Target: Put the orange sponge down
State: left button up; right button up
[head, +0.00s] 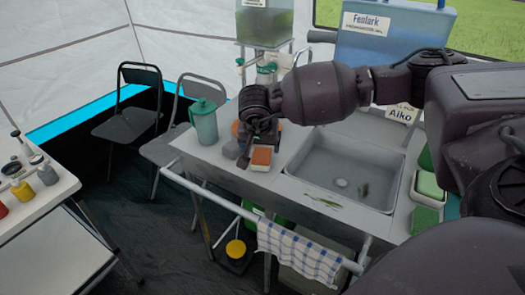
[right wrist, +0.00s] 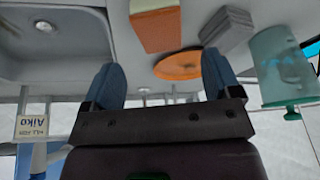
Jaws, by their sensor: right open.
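The orange sponge (head: 261,158), a block with a paler lower layer, lies on the grey counter (head: 215,160) left of the sink. It also shows in the right wrist view (right wrist: 155,28), just past the fingertips and lined up with the gap between them. My right gripper (head: 258,142) is over the counter close behind the sponge. In the right wrist view its two blue fingers (right wrist: 162,72) are apart with nothing between them. The sponge appears free of the fingers. My left gripper is out of view.
A teal pitcher (head: 204,122) and a grey block (head: 231,149) stand left of the sponge. A round orange item (right wrist: 178,65) is near it. The sink (head: 340,180) is to the right, with a green sponge (head: 430,184) beyond. A checked towel (head: 298,250) hangs in front.

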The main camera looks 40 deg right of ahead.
jog(key=shift+v, duration=2.25)
